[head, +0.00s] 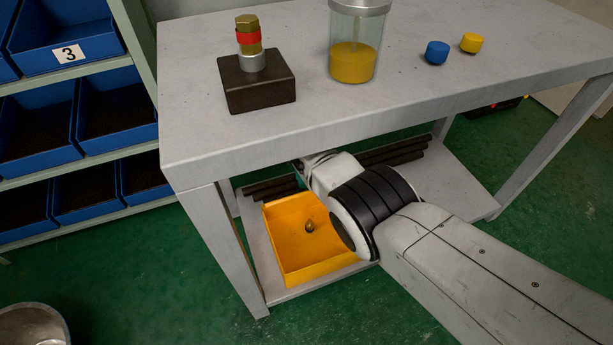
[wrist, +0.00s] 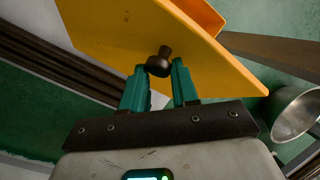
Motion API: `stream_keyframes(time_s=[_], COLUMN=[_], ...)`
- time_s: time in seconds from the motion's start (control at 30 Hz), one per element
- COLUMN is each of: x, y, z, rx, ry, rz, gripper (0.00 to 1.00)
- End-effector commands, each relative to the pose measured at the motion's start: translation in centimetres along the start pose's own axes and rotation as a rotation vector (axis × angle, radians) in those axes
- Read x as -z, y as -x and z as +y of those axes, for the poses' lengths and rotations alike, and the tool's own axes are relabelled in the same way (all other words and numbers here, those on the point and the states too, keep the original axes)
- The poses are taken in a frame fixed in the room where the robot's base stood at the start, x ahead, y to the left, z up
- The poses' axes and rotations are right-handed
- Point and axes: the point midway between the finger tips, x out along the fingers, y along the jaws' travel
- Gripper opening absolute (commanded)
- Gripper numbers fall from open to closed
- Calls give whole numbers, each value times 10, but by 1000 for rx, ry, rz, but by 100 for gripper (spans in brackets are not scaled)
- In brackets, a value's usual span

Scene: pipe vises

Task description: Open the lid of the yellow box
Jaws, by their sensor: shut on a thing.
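The yellow box (head: 305,268) stands on the lower shelf under the table. Its inside shows in the head view, with a small dark brass-coloured piece (head: 310,226) in it. In the wrist view a flat yellow lid (wrist: 215,72) is tilted, with a dark knob (wrist: 158,62) on its face. My gripper (wrist: 160,72) has its two teal fingers shut on that knob. In the head view only a bit of my gripper (head: 299,166) shows at the tabletop's edge, and the lid is hidden. Whether the lid still touches the box cannot be told.
The grey tabletop (head: 330,125) overhangs the box and my wrist closely. Dark pipes (head: 395,151) lie at the back of the lower shelf (head: 440,185). A rack with blue bins (head: 110,110) stands left. A metal bowl (head: 32,325) is on the green floor.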

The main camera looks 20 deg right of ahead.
Motion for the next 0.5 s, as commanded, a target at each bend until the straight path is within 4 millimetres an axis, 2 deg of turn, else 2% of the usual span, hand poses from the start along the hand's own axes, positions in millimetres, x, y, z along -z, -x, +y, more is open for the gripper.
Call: stream_keyframes(time_s=[0.03,0.17,0.2,0.43,0.5], x=[-6,-7,-7,-6,-6], y=[-8,-9,-9,-8,-7], z=[8,7,7,7,7], rx=[-10,-9,-9,-9,-9], ry=[-13,-13,-13,-13,-13], rz=[-3,-4,-4,-4,-4], gripper=[0,0,30,52,55])
